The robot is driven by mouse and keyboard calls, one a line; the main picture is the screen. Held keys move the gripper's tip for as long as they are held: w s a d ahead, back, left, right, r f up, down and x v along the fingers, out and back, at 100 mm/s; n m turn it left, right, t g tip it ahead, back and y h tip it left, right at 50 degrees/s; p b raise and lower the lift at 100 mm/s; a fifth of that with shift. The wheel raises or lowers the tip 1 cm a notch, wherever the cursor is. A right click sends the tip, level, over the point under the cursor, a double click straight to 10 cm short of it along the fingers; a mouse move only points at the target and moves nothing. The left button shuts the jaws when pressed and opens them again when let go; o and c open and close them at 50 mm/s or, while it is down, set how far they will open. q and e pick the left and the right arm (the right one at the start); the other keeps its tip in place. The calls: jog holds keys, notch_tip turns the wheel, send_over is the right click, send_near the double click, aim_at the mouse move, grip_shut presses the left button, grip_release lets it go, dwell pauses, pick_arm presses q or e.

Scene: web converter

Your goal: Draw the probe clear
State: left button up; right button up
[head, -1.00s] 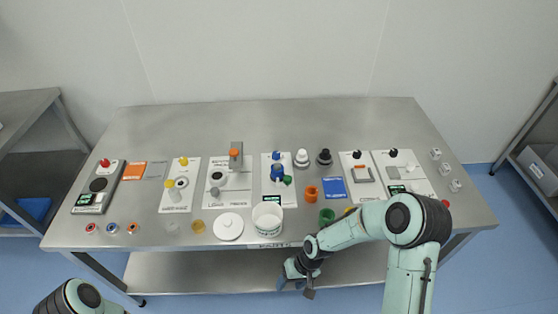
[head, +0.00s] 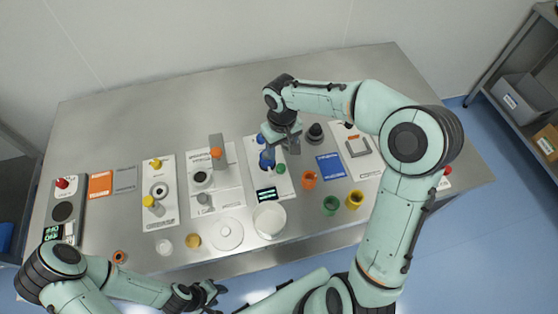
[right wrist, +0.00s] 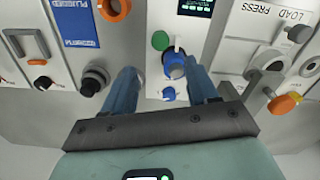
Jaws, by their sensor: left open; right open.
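My right gripper (head: 284,143) is above the back of this panel. In the right wrist view, its two blue fingers (right wrist: 163,75) are apart. The blue piece (right wrist: 176,66) shows between them, nearer the right finger; I cannot tell whether they touch. A small blue knob (right wrist: 168,94) also shows between the fingers. My left gripper (head: 208,294) is open and empty at the table's front edge, away from the panel.
A dark knob (head: 315,134) stands just right of the right gripper. A grey post (head: 217,150) with an orange knob is to the left. A white tub (head: 269,220), a white lid (head: 227,233) and coloured rings (head: 330,205) lie in front. The table's back is clear.

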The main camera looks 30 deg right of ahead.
aim_at(281, 167)
pick_arm(q)
jog(key=shift+s+f, duration=0.3)
jog(key=shift+f, duration=0.1)
pick_arm(e)
notch_tip(281, 167, down, 10)
jog(key=shift+f, duration=0.15)
